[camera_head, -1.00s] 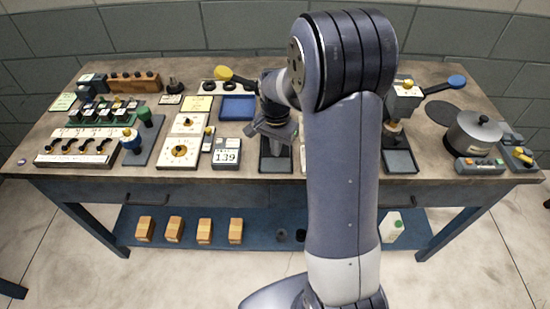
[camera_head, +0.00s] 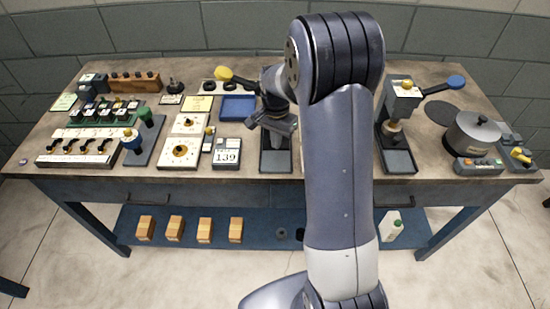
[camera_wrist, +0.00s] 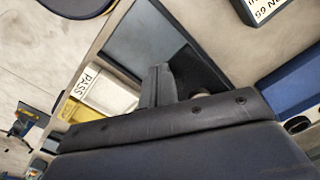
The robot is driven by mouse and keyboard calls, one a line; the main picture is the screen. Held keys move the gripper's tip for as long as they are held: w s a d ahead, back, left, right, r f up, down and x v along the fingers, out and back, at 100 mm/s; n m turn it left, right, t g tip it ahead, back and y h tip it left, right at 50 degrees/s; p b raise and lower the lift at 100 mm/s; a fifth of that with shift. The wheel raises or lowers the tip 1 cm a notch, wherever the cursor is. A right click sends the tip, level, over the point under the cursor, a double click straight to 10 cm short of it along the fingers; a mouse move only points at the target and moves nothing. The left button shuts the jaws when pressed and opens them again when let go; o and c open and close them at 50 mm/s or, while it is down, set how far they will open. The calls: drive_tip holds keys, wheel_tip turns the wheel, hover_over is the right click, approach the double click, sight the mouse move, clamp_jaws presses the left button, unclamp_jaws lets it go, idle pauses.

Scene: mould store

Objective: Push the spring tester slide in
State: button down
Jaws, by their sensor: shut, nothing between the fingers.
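In the head view a tester with a yellow-knobbed lever (camera_head: 224,73) stands at the bench's middle, largely hidden by my arm. At its front is a dark-framed grey plate (camera_head: 275,161), which may be the slide; no label confirms it. A dark grey plate also shows at the top of the wrist view (camera_wrist: 143,38). My gripper (camera_head: 286,128) is above the rear of this plate. In the wrist view my gripper (camera_wrist: 163,72) is shut and empty, its fingers over the dark plate's near part. I cannot tell whether they touch it.
A similar press with a blue-knobbed lever (camera_head: 456,81) stands right of my arm. A blue tray (camera_head: 238,107) and a display reading 139 (camera_head: 227,157) lie to the left.

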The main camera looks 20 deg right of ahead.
drive_tip(key=shift+w+d, duration=0.15)
drive_tip(key=shift+w, duration=0.2)
drive_tip(key=shift+s+a+r+p, duration=0.25)
drive_tip(key=shift+s+r, duration=0.25)
drive_tip(key=shift+s, duration=0.15)
drive_tip(key=shift+s+a+r+p, duration=0.2)
drive_tip(key=shift+s+r, duration=0.3)
drive_tip(key=shift+s, duration=0.1)
wheel_tip(320, 180, up, 7)
drive_tip(key=s+p, duration=0.3)
drive_tip(key=p, duration=0.1)
drive_tip(key=shift+a+p, duration=0.3)
drive_tip(key=shift+a, duration=0.15)
drive_tip(key=shift+w, duration=0.1)
drive_tip(key=w+f+b, duration=0.1)
drive_tip(key=f, duration=0.1)
drive_tip(key=w+f+b, duration=0.1)
drive_tip(key=f+b, duration=0.1)
drive_tip(key=d+f+b, duration=0.1)
drive_tip(key=f, duration=0.2)
drive_tip(key=shift+w+b, duration=0.35)
drive_tip(key=shift+w, duration=0.05)
drive_tip(key=shift+w+f, duration=0.1)
drive_tip(key=shift+w, duration=0.05)
